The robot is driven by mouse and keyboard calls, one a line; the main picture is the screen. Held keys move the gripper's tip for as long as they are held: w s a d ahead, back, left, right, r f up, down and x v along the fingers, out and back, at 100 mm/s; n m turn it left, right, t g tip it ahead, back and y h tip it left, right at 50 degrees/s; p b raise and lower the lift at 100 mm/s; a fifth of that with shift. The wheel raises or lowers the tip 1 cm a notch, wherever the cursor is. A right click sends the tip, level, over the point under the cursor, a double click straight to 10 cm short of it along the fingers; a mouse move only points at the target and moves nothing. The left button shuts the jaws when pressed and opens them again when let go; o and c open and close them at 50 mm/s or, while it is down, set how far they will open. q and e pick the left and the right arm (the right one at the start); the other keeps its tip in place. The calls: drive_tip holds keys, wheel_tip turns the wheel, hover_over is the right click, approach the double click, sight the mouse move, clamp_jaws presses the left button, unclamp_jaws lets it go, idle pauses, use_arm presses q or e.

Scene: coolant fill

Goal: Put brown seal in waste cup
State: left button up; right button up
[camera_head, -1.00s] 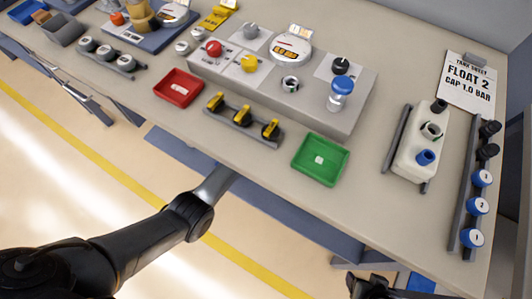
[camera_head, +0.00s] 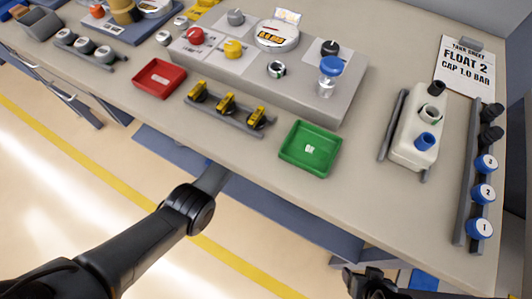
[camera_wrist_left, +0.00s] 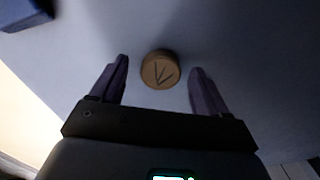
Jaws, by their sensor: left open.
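The brown seal (camera_wrist_left: 161,70) is a round tan disc with dark marks on its face. In the left wrist view it lies on a blue-grey surface. My left gripper (camera_wrist_left: 159,66) is open, with one finger on each side of the seal. I see gaps between the seal and both fingers. In the head view my left arm passes under the table's front edge, so its gripper and the seal are hidden there. My right gripper (camera_head: 368,284) is partly in view at the bottom. A grey cup-like container (camera_head: 38,22) stands at the far left; I cannot tell if it is the waste cup.
The table (camera_head: 230,158) holds a red tray (camera_head: 160,92), a green tray (camera_head: 299,166), yellow-black clips (camera_head: 227,103) on a rack, a grey control block and a white tank (camera_head: 404,154). A blue thing (camera_wrist_left: 22,12) is at the wrist view's top left.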

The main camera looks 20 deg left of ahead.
use_arm(q)
drive_tip(key=c, duration=1.2)
drive_tip(key=shift+c, duration=0.2)
drive_tip(key=shift+r, duration=0.1)
